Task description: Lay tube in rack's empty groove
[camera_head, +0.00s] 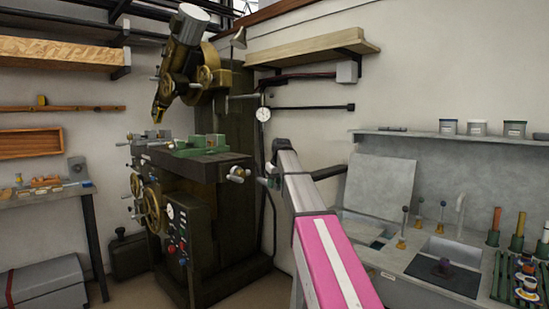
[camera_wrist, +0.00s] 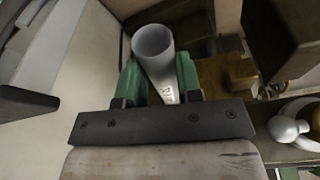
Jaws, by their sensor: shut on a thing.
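In the wrist view, a pale grey hollow tube (camera_wrist: 156,60) stands lengthwise between the two green fingers of my gripper (camera_wrist: 158,78). Its round open end faces the top of the view, and a small dark marking shows on its side near the dark palm plate. My gripper is shut on the tube. In the head view I cannot make out the tube or the fingers clearly. I cannot identify a rack with an empty groove for certain in either view. A green slatted stand (camera_head: 503,278) shows at the right edge, partly covered by small items.
A dark milling machine (camera_head: 214,215) with a green vise (camera_head: 200,147) stands left of centre. A bench with a sink (camera_head: 450,252) and upright tools is at right. A side table (camera_head: 45,194) holds small parts at left. In the wrist view, wooden and dark surfaces lie close around the tube.

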